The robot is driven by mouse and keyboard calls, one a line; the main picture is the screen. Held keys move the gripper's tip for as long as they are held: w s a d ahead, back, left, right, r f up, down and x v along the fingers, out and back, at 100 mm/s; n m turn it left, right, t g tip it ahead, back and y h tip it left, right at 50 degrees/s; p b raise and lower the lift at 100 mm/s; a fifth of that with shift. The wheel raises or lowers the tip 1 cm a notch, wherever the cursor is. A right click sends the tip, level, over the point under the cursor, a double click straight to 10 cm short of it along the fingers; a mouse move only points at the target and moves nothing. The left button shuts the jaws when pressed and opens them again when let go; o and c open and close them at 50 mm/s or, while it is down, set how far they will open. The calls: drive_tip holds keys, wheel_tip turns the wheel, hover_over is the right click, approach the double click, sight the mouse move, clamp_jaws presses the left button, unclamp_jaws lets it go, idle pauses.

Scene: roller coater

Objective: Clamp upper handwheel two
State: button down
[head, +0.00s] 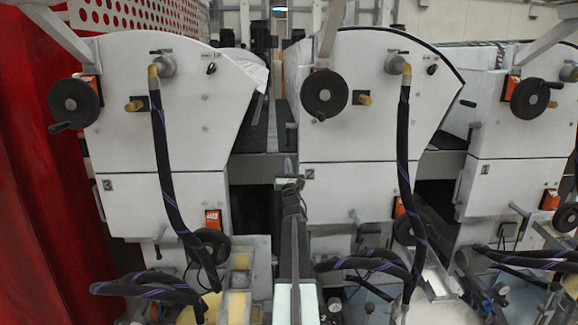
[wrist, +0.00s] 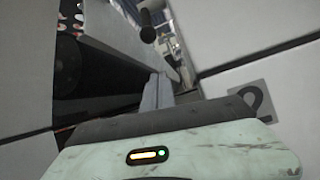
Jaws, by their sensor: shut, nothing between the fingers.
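The upper handwheel two (head: 325,93) is a black round wheel with a small handle at its lower edge. The wheel's rim is not clear in the wrist view.
Similar black handwheels sit on the left panel (head: 76,103) and the right panel (head: 530,99). A dark gap (head: 262,130) lies between panels 3 and 2. A thick dark hose (head: 403,150) hangs down panel 2. Lower handwheels, hoses and trays crowd the bottom.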

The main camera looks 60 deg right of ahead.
drive_tip(key=r+p, duration=0.1)
drive_tip(key=r, duration=0.1)
drive_tip(key=s+r+p, duration=0.1)
drive_tip(key=r+p, duration=0.1)
drive_tip(key=shift+a, duration=0.15)
